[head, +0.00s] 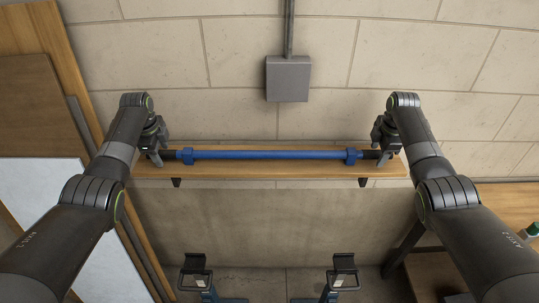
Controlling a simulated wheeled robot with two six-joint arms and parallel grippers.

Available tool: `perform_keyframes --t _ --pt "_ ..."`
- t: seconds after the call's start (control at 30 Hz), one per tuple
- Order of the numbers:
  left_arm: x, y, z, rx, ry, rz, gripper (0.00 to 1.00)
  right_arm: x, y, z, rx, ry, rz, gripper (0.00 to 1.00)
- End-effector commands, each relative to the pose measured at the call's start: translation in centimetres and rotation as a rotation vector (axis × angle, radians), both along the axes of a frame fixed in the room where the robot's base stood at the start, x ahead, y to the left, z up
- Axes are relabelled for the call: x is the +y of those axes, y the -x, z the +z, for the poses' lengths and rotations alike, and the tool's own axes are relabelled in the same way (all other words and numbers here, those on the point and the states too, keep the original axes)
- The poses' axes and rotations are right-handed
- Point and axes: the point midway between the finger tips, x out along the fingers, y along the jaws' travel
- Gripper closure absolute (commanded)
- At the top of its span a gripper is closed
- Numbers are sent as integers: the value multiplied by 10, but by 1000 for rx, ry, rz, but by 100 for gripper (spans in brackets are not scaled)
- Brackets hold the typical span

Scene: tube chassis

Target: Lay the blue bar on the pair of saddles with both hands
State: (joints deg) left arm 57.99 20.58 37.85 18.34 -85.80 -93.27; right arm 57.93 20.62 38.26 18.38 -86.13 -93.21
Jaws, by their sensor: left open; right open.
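The blue bar (270,155) lies level along a wooden shelf (270,171) on the wall. It has a blue collar near each end and dark end sections. My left gripper (157,159) is open at the bar's left dark end. My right gripper (383,160) is open at the bar's right dark end. Whether the fingers straddle or touch the ends cannot be told. The pair of saddles stands low at the bottom of the view: the left saddle (196,280) and the right saddle (343,280), dark on blue supports, with nothing on them.
A grey box (288,79) with a conduit is fixed to the block wall above the shelf. Two dark brackets show under the shelf. Wooden and pale boards (38,190) stand at the left. Between my arms, the space in front of the shelf looks clear.

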Motion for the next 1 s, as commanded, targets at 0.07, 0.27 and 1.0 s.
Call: perform_keyframes --t 0.07,0.27,1.0 --pt "0 -1 -2 -1 0 -1 46 0 0 -2 0 0 0 46" --pt "0 -1 -2 -1 0 -1 46 0 -1 -2 -1 0 1 46" --pt "0 -1 -2 -1 0 0 100 0 0 -2 0 0 0 100"
